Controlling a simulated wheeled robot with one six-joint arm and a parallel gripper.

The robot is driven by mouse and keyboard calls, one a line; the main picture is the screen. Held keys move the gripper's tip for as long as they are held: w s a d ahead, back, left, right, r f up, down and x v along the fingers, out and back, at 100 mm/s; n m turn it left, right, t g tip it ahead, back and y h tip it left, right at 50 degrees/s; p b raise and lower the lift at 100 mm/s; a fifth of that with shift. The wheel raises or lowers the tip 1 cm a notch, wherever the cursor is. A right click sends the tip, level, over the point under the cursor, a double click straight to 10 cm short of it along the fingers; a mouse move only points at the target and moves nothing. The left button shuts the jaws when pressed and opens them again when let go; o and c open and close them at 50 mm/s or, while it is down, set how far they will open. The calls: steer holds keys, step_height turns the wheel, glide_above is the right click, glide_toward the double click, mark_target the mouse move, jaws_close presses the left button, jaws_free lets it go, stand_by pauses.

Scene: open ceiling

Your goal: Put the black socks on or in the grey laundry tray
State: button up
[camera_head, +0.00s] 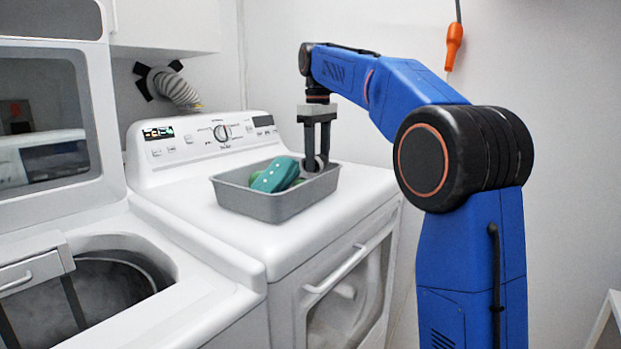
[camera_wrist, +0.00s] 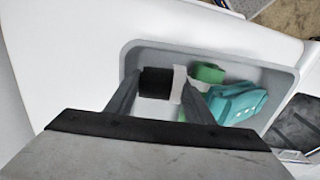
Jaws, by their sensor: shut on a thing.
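The grey laundry tray (camera_head: 268,208) sits on top of the white dryer; its rim also shows in the wrist view (camera_wrist: 215,57). My gripper (camera_head: 317,155) points down at the tray's right end, fingers reaching to about rim level. In the wrist view my gripper (camera_wrist: 162,88) is shut on the black socks (camera_wrist: 155,83), a dark roll with a whitish band. The socks (camera_head: 313,164) are small and partly hidden by the fingers in the head view. They are within the tray's outline; I cannot tell whether they touch its floor.
A teal item (camera_head: 275,175) and a green item (camera_wrist: 208,73) lie in the tray beside the socks. An open top-loading washer (camera_head: 110,285) stands at left. The dryer's control panel (camera_head: 205,134) rises behind the tray. The dryer top in front of the tray is clear.

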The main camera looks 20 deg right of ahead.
mark_target(318, 155)
steer(key=shift+f, duration=2.55)
steer(key=o, duration=0.8)
steer(key=shift+f, duration=0.1)
step_height(318, 155, up, 12)
steer(key=shift+r, duration=0.15)
steer(key=shift+s, duration=0.15)
